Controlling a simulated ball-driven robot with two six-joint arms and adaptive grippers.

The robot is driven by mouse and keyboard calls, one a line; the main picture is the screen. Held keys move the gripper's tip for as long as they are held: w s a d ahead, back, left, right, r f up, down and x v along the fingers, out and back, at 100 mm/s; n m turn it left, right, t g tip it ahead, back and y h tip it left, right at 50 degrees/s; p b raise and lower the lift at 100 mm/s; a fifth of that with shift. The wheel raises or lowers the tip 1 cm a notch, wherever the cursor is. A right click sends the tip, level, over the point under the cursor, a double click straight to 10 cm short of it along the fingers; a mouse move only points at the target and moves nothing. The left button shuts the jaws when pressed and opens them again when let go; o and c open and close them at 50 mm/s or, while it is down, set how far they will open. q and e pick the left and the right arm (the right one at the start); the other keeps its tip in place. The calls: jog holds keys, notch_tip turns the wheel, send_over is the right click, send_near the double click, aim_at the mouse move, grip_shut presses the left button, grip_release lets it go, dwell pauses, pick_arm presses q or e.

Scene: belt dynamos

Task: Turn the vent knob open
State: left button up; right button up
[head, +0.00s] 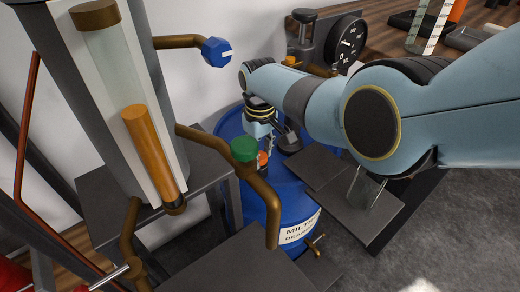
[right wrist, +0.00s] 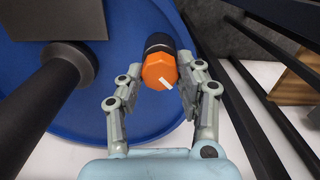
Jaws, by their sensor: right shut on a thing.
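The vent knob (right wrist: 158,70) is an orange hexagonal cap with a white mark, on a black ribbed stem on top of the blue drum (right wrist: 115,125). In the right wrist view its white mark points to the lower right. My right gripper (right wrist: 160,82) is shut on the knob, one finger on each side. In the head view the orange knob (head: 262,160) shows small below my right gripper (head: 261,146), partly behind a green knob. The blue drum (head: 285,205) carries a white label. My left gripper is not in view.
A green knob (head: 244,149) on a bronze pipe stands close left of the gripper. A blue knob (head: 216,51) sits higher on another pipe. A glass column with an orange cylinder (head: 150,150) stands left. Grey plates (head: 320,172) and a dial gauge (head: 345,42) lie right and behind.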

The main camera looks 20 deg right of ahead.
jog(key=m, duration=0.3)
jog(key=shift+m+p, duration=0.3)
jog(key=shift+m, duration=0.1)
jog(key=m, duration=0.3)
jog(key=shift+m, duration=0.3)
jog(key=m, duration=0.3)
jog(key=shift+m+p, duration=0.3)
jog(key=shift+m, duration=1.9)
jog(key=o, duration=1.1)
jog(key=shift+o, duration=0.2)
jog(key=shift+r, duration=0.1)
notch_tip(320, 180, up, 12)
